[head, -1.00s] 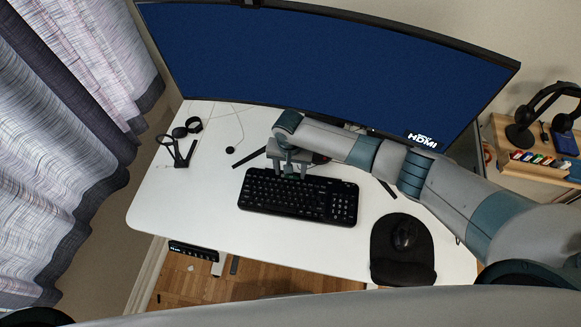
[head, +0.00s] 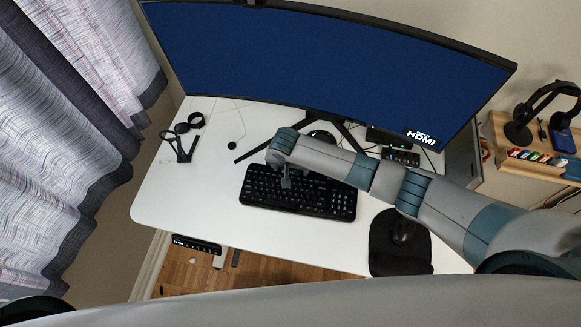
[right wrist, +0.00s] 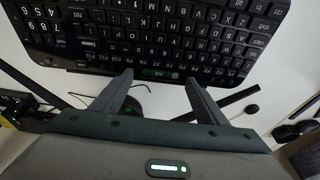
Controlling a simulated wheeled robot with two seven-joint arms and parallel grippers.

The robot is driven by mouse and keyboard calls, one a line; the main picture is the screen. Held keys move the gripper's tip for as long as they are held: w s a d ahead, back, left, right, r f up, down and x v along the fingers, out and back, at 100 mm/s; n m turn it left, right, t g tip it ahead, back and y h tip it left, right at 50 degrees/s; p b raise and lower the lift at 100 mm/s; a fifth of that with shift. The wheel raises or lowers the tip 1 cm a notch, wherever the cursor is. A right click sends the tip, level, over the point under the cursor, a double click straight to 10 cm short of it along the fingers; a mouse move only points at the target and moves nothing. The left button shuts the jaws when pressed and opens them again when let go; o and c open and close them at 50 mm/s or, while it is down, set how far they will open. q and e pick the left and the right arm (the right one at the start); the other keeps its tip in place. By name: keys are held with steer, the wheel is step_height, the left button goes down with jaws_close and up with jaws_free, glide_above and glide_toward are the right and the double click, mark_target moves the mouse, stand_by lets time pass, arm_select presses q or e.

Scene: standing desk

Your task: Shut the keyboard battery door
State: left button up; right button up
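The black keyboard (head: 298,192) lies on the white desk. In the right wrist view the keyboard (right wrist: 150,40) fills the top, with its far edge towards my fingers. A small green patch marked AA (right wrist: 162,75) shows on that edge, between my fingertips; I cannot tell whether it is the battery door or the bay, or how far the door stands open. My right gripper (head: 287,182) is over the keyboard's far left part in the head view. In the right wrist view the right gripper (right wrist: 159,77) is open, with nothing between its fingers. My left gripper is not in view.
The monitor (head: 320,70) and its black stand (head: 350,137) are behind the keyboard. A mouse (head: 403,232) sits on a black mat (head: 386,262) at right. The desk left of the keyboard is mostly clear.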

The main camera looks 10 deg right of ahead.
steer(key=b+v, duration=0.4)
steer(key=v, duration=1.3)
steer(key=shift+r, duration=0.2)
steer(key=shift+s, duration=0.15)
